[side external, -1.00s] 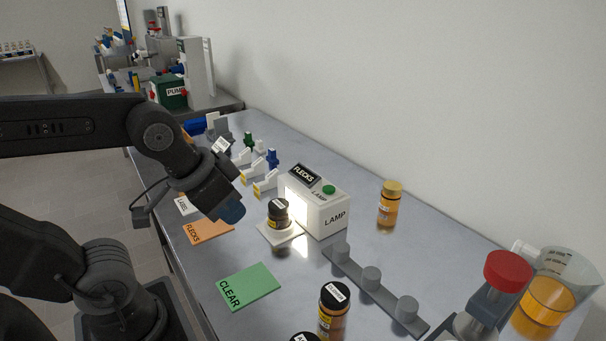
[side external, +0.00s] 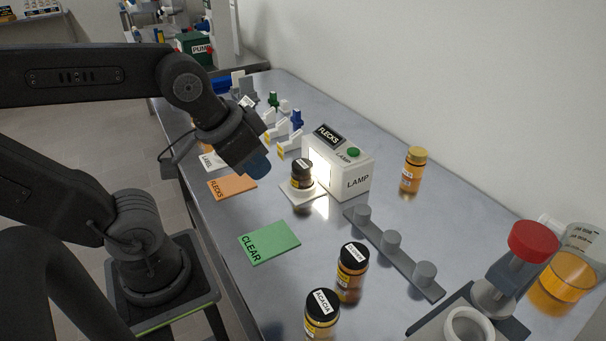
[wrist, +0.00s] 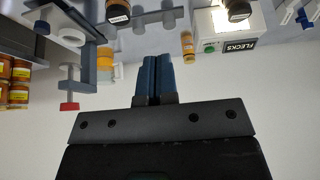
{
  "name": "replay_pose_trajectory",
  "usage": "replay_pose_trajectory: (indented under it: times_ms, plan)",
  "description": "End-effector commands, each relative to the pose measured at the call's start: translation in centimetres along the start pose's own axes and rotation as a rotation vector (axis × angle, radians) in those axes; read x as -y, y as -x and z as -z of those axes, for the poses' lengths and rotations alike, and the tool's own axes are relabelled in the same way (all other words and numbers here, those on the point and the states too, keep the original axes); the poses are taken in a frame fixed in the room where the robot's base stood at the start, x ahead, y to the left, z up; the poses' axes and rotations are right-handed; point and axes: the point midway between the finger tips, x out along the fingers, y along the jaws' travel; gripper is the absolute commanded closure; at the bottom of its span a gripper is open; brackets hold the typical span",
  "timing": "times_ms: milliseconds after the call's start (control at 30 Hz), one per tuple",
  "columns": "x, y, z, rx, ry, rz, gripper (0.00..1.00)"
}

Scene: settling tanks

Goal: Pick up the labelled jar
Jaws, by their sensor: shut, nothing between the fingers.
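Two amber jars with black lids and white lid labels stand at the front of the bench: one labelled ACACIA (side external: 321,318) and one behind it (side external: 352,272). A smaller dark-lidded jar (side external: 302,174) stands on a white pad before the lamp box. A gold-lidded amber jar (side external: 413,170) stands right of the lamp. I cannot tell which is the task's jar. My gripper (side external: 258,168) hangs above the bench, left of the pad jar and apart from it. Its blue fingers (wrist: 157,80) are together and empty in the wrist view.
The white lamp box (side external: 345,180) is lit. A grey rail with pegs (side external: 392,248) runs along the bench. A red-topped device (side external: 533,240) and a beaker of amber liquid (side external: 565,275) stand at right. Green CLEAR (side external: 270,242) and orange FLECKS (side external: 232,187) cards lie flat.

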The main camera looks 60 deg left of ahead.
Motion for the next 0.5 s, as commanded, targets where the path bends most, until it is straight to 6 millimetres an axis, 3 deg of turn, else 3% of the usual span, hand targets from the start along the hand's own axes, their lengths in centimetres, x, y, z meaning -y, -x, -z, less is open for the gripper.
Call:
replay_pose_trajectory:
  times_ms: [367, 500]
  plan:
    - [0.00, 0.00, 0.00, 0.000, 0.000, 0.000, 1.00]
    - [0.00, 0.00, 0.00, 0.000, 0.000, 0.000, 0.87]
